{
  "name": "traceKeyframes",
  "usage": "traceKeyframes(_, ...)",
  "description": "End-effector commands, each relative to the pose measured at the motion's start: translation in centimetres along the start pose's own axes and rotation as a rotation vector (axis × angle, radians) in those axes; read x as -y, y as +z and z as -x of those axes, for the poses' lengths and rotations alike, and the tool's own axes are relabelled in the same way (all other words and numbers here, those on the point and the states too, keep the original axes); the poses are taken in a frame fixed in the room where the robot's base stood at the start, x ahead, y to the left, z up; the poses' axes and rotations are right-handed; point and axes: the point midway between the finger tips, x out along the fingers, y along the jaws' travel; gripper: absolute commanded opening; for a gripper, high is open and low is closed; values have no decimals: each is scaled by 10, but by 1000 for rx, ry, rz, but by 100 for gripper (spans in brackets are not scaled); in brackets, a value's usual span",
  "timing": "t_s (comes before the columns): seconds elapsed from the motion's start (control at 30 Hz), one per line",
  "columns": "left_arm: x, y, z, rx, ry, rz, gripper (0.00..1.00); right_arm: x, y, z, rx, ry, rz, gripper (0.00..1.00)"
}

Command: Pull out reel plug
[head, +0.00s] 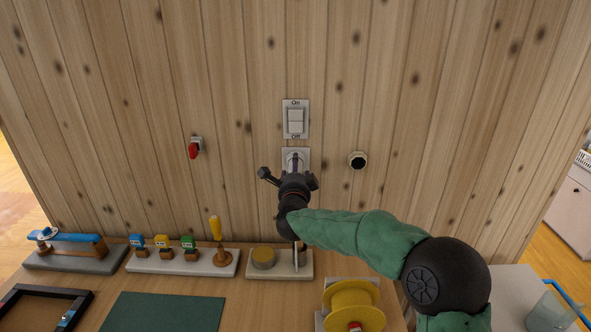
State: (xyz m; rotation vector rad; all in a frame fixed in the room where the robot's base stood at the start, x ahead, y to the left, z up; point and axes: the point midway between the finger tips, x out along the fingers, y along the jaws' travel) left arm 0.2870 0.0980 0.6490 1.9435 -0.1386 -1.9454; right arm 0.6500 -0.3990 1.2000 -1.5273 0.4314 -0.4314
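A light wall socket (303,154) sits below the On/Off switch on the plank wall. A pale plug-like piece with a dark purplish part (293,161) shows in front of it; I cannot tell its exact shape. My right gripper (289,176) is at the socket, pointing at the wall, its fingers spread to left and right of this piece. I see no grip on it; the wrist hides the lower part. A yellow reel (353,297) stands on the table at lower right, with a small red part at its front. My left gripper is out of view.
An On/Off switch (295,119) is above the socket. A red knob (194,149) and a round black button (358,160) flank it. Bases with several coloured blocks (161,241), a yellow-handled tool (216,230) and a yellow-lidded tin (262,257) line the wall. A green mat (165,312) lies in front.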

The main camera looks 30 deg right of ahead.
Motion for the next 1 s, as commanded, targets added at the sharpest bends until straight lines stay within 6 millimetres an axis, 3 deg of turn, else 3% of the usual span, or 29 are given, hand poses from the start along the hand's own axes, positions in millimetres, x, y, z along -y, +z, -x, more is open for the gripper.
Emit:
traceKeyframes(0.77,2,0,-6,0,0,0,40,0,0,0,1,0,0,65)
traceKeyframes(0.8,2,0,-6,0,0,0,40,0,0,0,1,0,0,62)
traceKeyframes(1.0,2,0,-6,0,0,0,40,0,0,0,1,0,0,5)
